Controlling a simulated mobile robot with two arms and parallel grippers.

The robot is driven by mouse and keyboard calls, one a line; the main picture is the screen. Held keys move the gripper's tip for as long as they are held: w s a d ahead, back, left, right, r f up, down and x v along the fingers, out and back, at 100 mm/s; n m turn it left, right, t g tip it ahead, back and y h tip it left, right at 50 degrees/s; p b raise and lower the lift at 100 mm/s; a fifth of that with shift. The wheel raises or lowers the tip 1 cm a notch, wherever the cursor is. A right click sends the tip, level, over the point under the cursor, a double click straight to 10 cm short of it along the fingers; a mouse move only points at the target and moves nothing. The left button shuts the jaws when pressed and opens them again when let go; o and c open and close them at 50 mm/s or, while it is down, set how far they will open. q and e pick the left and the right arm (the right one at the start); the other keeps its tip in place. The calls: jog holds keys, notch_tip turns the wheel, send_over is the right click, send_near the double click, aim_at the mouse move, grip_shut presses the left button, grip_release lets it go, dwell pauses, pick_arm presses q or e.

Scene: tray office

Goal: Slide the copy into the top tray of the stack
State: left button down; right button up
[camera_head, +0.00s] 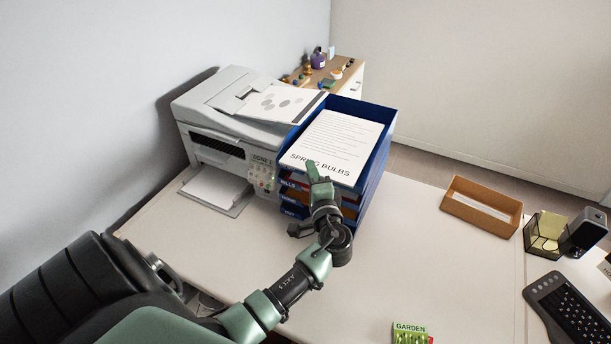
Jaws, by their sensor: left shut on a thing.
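The copy (338,138), a white sheet headed "SPRING BULBS" with lines of text, lies face up within the blue walls of the top tray (381,135) of the stack. Its front edge faces me. My left gripper (313,172) is shut on the sheet at its front edge, left of the middle, at the tray's open front. The gripper and wrist hide part of that edge and of the lower trays. I cannot tell whether the sheet rests fully on the tray floor. My right gripper is not in view.
A white printer (228,125) stands against the stack's left side, with a patterned sheet (277,103) on its lid. A brown box (481,207), a mesh holder (545,232) and a keyboard (569,312) are at right. A green "GARDEN" packet (410,334) lies in front. The desk right of the stack is clear.

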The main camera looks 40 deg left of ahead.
aim_at(321, 157)
pick_arm(q)
jog(key=w+b, duration=0.1)
jog(key=w, duration=0.1)
jog(key=w+a+b, duration=0.1)
jog(key=w, duration=0.1)
jog(key=shift+w+r, duration=0.15)
jog(key=shift+w, duration=0.2)
jog(key=shift+w+a+r, duration=0.15)
jog(key=shift+w+a, duration=0.05)
jog(key=shift+w, duration=0.35)
jog(key=c, duration=1.5)
grip_release()
